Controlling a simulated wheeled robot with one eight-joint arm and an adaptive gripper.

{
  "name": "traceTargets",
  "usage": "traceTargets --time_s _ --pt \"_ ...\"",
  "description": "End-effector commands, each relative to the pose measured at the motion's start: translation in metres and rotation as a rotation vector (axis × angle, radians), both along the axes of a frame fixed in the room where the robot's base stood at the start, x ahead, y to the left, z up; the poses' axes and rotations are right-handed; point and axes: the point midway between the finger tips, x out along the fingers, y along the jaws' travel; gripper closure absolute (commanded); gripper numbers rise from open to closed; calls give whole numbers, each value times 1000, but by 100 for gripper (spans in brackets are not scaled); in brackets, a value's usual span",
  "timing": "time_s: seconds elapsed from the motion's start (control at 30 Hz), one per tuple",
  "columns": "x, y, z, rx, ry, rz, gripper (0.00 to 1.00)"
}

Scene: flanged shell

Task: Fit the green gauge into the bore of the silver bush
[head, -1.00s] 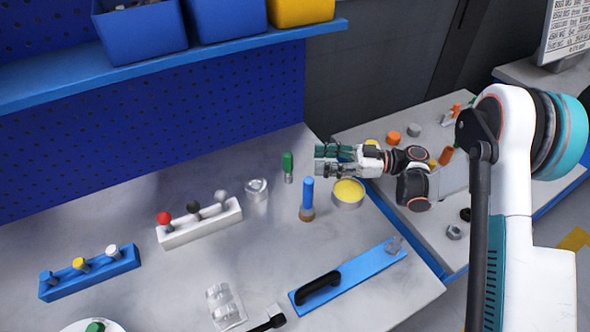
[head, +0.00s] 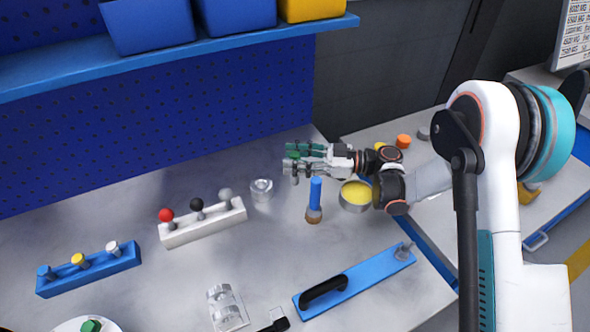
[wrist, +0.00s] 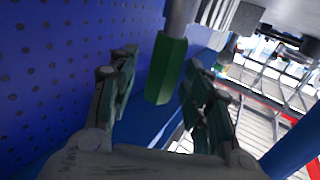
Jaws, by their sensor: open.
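The green gauge has a green grip and a grey shank. In the wrist view its grip (wrist: 167,68) lies between my two spread fingers, with gaps on both sides. In the head view the gauge is largely hidden by my gripper (head: 290,160), and a bit of green (head: 292,154) shows at the fingertips. My gripper is open and reaches in level from the right around the gauge. The silver bush (head: 261,190) stands on the bench just left of and nearer than my fingertips. Its bore is too small to make out clearly.
A blue-handled tool (head: 315,198) and a yellow-filled round tin (head: 356,195) stand close below my gripper. A white rack (head: 203,226) with three knobs is left of the bush. A blue perforated wall (head: 200,130) rises behind.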

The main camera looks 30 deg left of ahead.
Motion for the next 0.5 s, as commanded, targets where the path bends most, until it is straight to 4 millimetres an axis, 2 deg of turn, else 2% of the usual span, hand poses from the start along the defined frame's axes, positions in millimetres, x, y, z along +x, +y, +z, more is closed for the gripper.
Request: traceTargets --time_s 0.1,0.3,0.5 --pt "0 0 1 0 0 0 57" --pt "0 -1 1 0 0 0 100" --pt "0 -1 1 1 0 0 100"
